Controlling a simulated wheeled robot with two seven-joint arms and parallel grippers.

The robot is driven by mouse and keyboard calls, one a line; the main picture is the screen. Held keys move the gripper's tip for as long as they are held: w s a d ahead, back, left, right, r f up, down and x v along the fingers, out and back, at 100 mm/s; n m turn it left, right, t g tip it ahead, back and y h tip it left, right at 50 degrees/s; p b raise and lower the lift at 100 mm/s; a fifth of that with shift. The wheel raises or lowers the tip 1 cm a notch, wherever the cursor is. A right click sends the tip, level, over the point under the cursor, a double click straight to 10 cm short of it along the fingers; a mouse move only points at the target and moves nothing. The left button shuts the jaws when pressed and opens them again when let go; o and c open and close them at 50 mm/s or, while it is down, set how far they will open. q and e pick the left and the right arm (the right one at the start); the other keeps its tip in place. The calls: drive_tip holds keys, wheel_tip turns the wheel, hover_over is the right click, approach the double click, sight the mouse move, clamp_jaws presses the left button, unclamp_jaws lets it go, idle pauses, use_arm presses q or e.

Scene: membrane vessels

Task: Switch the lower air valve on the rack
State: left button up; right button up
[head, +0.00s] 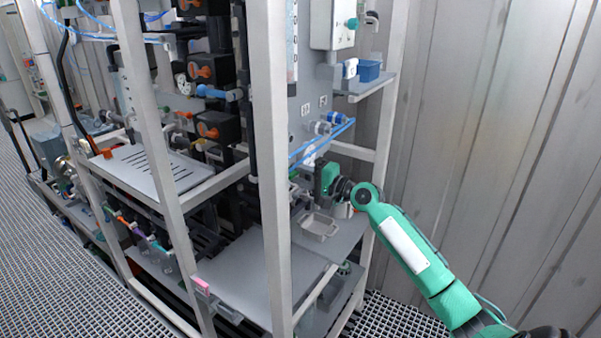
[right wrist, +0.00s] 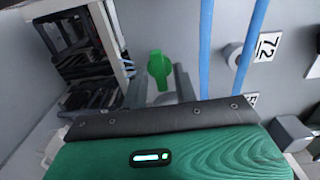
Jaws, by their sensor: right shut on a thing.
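The lower air valve shows as a green handle (right wrist: 158,68) in the right wrist view, in front of the grey rack panel. My right gripper (right wrist: 160,88) is shut on this handle, with grey fingers on either side of it. In the head view my right gripper (head: 304,190) reaches into the rack from the right, below the blue hoses. There the handle and the fingertips are too small and partly covered to make out well. My left gripper is in neither view.
Two blue hoses (right wrist: 205,50) run close beside the handle. A white rack post (head: 272,170) stands left of the gripper. A grey tray (head: 320,227) lies on the shelf below. A metal wall (head: 480,110) is at right.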

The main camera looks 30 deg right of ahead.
idle(0.4)
drive_tip(key=o, duration=0.6)
drive_tip(key=b+v, duration=0.7)
drive_tip(key=v, duration=0.6)
drive_tip(key=shift+s+d, duration=0.15)
drive_tip(key=shift+s, duration=0.2)
drive_tip(key=shift+f+m, duration=0.1)
drive_tip(key=shift+m, duration=0.2)
